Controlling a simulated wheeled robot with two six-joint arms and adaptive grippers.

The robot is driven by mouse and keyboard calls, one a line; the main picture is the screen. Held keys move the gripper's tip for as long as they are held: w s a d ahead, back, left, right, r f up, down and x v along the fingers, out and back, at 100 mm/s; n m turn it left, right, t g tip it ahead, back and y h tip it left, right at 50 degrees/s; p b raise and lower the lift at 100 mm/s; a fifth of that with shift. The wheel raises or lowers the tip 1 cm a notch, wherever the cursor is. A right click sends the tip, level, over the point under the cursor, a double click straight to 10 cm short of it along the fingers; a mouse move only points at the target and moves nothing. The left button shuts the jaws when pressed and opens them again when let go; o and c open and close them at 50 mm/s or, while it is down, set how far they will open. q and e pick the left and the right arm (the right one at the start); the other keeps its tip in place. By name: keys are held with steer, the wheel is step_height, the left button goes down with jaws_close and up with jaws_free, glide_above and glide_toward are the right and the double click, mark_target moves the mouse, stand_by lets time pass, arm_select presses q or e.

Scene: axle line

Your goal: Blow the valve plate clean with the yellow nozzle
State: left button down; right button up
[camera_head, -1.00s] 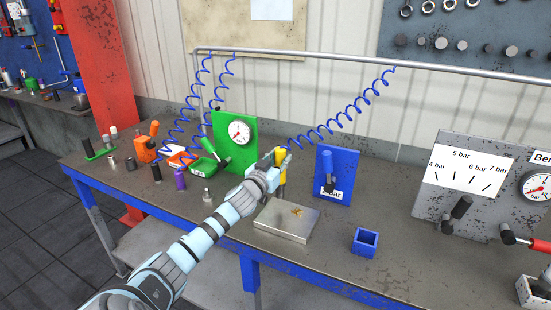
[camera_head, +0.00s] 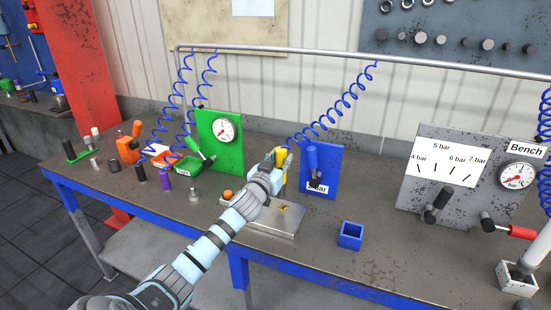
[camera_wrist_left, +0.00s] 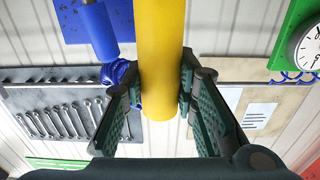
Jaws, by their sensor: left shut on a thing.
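The yellow nozzle (camera_head: 281,154) stands above the bench, its lower part partly hidden by my left gripper (camera_head: 274,163). In the left wrist view, the yellow nozzle (camera_wrist_left: 161,55) fills the space between the two dark fingers of my left gripper (camera_wrist_left: 158,92), which is shut on it. The valve plate (camera_head: 262,226) is a flat metal block on the bench, below and in front of the nozzle. A brownish dirt patch (camera_head: 285,207) lies on its top. My left forearm hides part of the plate's left side.
A blue panel with a lever (camera_head: 329,178) stands right of the nozzle, and a green gauge panel (camera_head: 212,149) left. A blue open box (camera_head: 351,235) sits right of the plate. Coiled blue hoses (camera_head: 340,108) hang from a rail. A grey gauge board (camera_head: 408,190) stands farther right.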

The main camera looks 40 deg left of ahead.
arm_select(q)
steer(key=shift+w+d, duration=0.3)
steer(key=shift+d, duration=0.5)
steer(key=shift+w+d, duration=0.25)
steer(key=shift+d, duration=0.6)
steer(key=shift+w+d, duration=0.3)
steer(key=shift+d, duration=0.5)
steer(key=shift+r, duration=0.15)
step_height(320, 180, up, 6)
steer(key=p, duration=0.5)
steer(key=shift+f, duration=0.2)
